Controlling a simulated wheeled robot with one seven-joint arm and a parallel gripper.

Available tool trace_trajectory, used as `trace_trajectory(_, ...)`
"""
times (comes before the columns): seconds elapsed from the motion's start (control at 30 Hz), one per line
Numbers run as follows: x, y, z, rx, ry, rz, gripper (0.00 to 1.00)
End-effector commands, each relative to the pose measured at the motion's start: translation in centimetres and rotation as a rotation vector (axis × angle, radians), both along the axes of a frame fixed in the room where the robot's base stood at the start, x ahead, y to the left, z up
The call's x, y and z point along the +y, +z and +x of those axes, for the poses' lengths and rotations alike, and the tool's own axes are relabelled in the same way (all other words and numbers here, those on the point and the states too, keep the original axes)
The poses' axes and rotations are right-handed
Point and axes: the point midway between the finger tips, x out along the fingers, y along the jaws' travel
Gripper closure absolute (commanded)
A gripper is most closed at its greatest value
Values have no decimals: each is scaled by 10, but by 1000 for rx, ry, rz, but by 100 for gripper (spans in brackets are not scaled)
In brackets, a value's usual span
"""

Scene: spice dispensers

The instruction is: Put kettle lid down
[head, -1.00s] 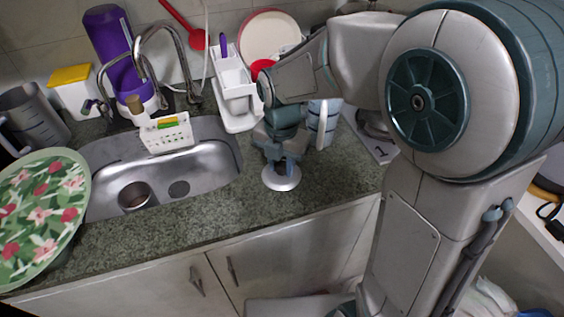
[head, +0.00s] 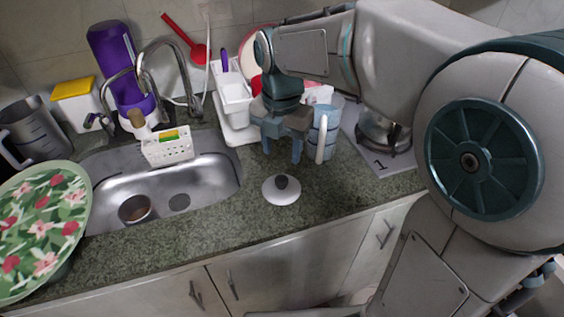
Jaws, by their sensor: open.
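The kettle lid (head: 281,192), a white disc with a dark knob, lies flat on the green-grey counter (head: 225,222), right of the sink. My gripper (head: 281,156) is above and behind the lid in the picture, fingers pointing down, open and empty. It is apart from the lid. A light blue-grey jug-like vessel with a pale handle (head: 322,138), perhaps the kettle, stands right of my gripper, partly hidden by my arm.
A white dish rack (head: 235,98) stands behind my gripper. A stove burner (head: 385,135) is at right. A floral plate (head: 45,220) is at far left. The front counter is clear.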

Motion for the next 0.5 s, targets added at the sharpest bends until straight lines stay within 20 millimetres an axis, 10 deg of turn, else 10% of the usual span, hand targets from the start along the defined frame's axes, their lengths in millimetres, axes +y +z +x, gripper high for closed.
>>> trace_trajectory(0.5,-12,23,-7,-18,-177,3,51)
